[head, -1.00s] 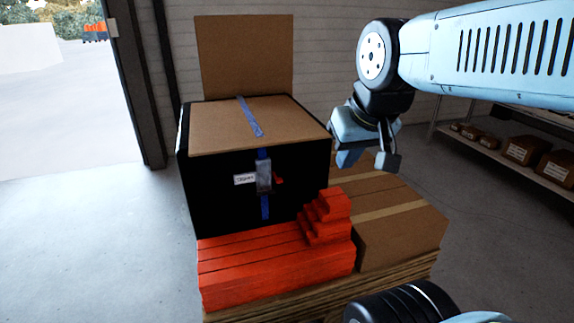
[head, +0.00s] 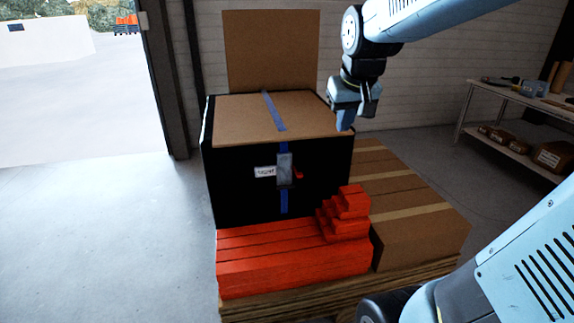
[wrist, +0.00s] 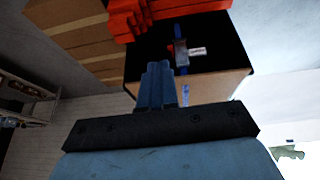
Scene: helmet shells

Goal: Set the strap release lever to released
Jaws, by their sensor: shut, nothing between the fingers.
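The strap release lever is a small red lever (head: 298,174) on the right side of a grey buckle (head: 284,170). The buckle sits on a blue strap (head: 284,201) on the front of a black box (head: 233,196) with a brown top. A white label (head: 265,171) is left of the buckle. In the wrist view the buckle (wrist: 181,54) and label (wrist: 197,51) appear beyond my fingers, with the lever (wrist: 170,48) beside them. My gripper (head: 345,122) is shut and empty, above the box's right side, apart from the lever. Its closed blue fingers (wrist: 157,85) point toward the box.
Orange stacked blocks (head: 290,263) lie below the box's front, with a stepped pile (head: 343,214) at right. Brown cartons (head: 425,222) stand to the right on a pallet. A cardboard panel (head: 271,52) rises behind the box. A shelf (head: 505,135) stands far right.

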